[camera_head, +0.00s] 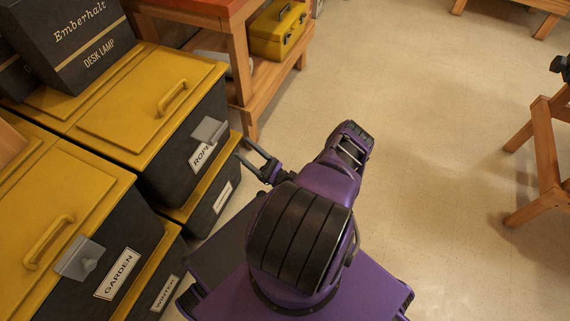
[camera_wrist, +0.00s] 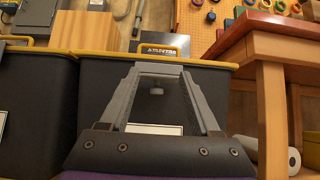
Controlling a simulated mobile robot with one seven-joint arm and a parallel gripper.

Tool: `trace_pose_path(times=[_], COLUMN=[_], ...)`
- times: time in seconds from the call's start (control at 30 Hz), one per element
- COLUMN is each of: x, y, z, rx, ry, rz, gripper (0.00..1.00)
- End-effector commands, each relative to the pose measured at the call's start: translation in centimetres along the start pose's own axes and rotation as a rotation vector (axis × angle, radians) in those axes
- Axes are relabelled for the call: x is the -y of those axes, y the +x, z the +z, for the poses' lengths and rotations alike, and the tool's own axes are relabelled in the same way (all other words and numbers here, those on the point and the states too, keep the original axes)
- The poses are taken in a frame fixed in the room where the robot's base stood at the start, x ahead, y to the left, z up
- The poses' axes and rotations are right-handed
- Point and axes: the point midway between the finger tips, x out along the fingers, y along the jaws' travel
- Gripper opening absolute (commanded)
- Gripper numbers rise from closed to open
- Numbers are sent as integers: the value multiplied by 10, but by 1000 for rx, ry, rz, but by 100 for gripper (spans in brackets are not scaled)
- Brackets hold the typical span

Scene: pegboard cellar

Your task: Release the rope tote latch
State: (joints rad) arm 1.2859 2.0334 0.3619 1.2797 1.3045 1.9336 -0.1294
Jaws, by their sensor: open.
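The rope tote (camera_head: 172,137) is a black bin with a yellow lid (camera_head: 150,100) and a yellow handle. Its grey latch (camera_head: 208,131) sits at the front edge of the lid, just above the white ROPE label (camera_head: 200,154). My gripper (camera_head: 243,150) is open and empty, pointing at the tote front, to the right of the latch and label. In the wrist view, the two fingers frame a dark tote front, with a small grey knob (camera_wrist: 157,91) between them and a white label (camera_wrist: 154,129) below.
The GARDEN tote (camera_head: 125,240), with its own grey latch (camera_head: 80,258), stands at the near left. A desk lamp box (camera_head: 75,45) rests on the rope tote's lid. A wooden bench (camera_head: 240,75) holding a yellow toolbox (camera_head: 278,30) stands behind. Open floor (camera_head: 430,120) lies right.

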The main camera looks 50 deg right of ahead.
Motion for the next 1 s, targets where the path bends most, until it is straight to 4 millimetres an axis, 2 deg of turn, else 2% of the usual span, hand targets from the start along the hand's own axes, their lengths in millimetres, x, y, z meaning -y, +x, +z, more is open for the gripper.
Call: trace_pose_path(times=[0.1, 0.3, 0.5, 0.7, 1.0], x=[1, 1, 1, 0, 0], y=[-24, -60, -86, -96, -96], z=[20, 53, 75, 84, 85], rx=[-2, -2, 0, -1, -1], ry=[-3, -4, -3, -1, 0], rz=[-3, -4, -2, -1, 0], gripper=[63, 63, 63, 63, 63])
